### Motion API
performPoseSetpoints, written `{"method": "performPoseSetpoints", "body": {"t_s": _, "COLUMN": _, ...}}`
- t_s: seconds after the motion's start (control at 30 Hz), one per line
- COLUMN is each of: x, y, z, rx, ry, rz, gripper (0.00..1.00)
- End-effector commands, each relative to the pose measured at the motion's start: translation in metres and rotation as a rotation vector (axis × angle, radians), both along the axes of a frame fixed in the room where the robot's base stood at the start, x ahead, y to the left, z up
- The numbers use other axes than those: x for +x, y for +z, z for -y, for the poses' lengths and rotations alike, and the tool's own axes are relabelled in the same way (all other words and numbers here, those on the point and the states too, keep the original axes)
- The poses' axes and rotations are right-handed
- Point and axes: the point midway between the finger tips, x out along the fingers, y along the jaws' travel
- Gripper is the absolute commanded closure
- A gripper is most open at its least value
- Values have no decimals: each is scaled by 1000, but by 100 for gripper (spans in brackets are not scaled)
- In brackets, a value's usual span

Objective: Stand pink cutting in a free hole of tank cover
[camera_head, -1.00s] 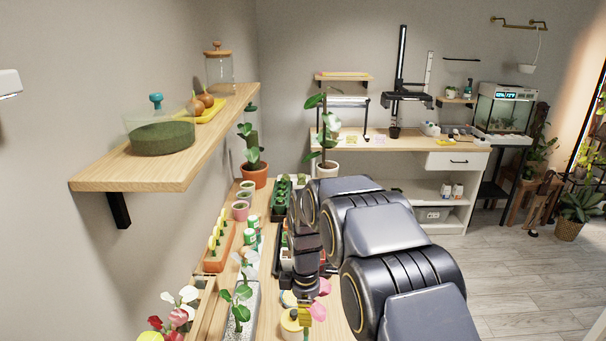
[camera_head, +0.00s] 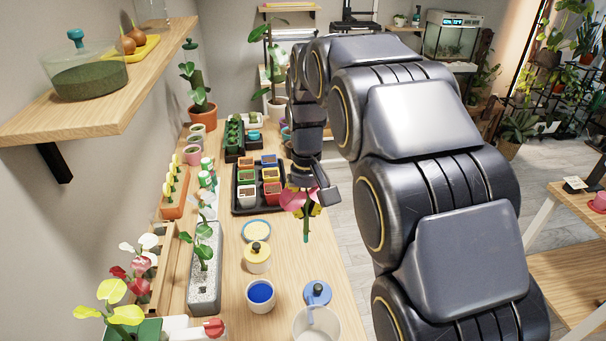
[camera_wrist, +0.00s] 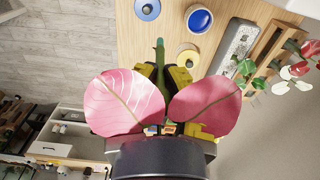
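The pink cutting has two broad pink leaves (camera_head: 293,198) and a green stem (camera_head: 306,228). My gripper (camera_head: 305,205) is shut on it and holds it upright above the right side of the wooden bench. In the wrist view, the stem (camera_wrist: 160,52) sits between the yellow-padded fingers (camera_wrist: 165,76), with a pink leaf (camera_wrist: 126,102) to each side. The tank cover looks to be the long grey speckled block (camera_head: 207,252) left of my gripper. A green-leaved cutting stands in it, and a dark empty hole shows near its front end. The block (camera_wrist: 237,45) also shows in the wrist view.
A yellow-lidded pot (camera_head: 257,256), a blue-topped cup (camera_head: 260,295), a blue lid (camera_head: 318,292) and a clear beaker (camera_head: 318,325) stand right of the block. A wooden rack (camera_head: 163,275) lies along its left. A black tray of small pots (camera_head: 258,205) is behind.

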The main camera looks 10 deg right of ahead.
Motion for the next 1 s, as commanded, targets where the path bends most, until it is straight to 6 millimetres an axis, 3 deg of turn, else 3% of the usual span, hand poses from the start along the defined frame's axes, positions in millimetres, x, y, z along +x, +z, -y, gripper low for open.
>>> {"method": "performPoseSetpoints", "body": {"t_s": 0.27, "x": -31, "y": 15, "z": -120, "rx": -2, "ry": 287, "rz": 0, "gripper": 100}}
{"method": "performPoseSetpoints", "body": {"t_s": 0.4, "x": -64, "y": 22, "z": -181, "rx": -2, "ry": 449, "rz": 1, "gripper": 100}}
{"method": "performPoseSetpoints", "body": {"t_s": 0.6, "x": -125, "y": 33, "z": -252, "rx": -2, "ry": 671, "rz": 0, "gripper": 100}}
{"method": "performPoseSetpoints", "body": {"t_s": 0.8, "x": -176, "y": 41, "z": -291, "rx": -4, "ry": 821, "rz": -2, "gripper": 100}}
{"method": "performPoseSetpoints", "body": {"t_s": 1.0, "x": -196, "y": 43, "z": -303, "rx": -5, "ry": 878, "rz": -2, "gripper": 100}}
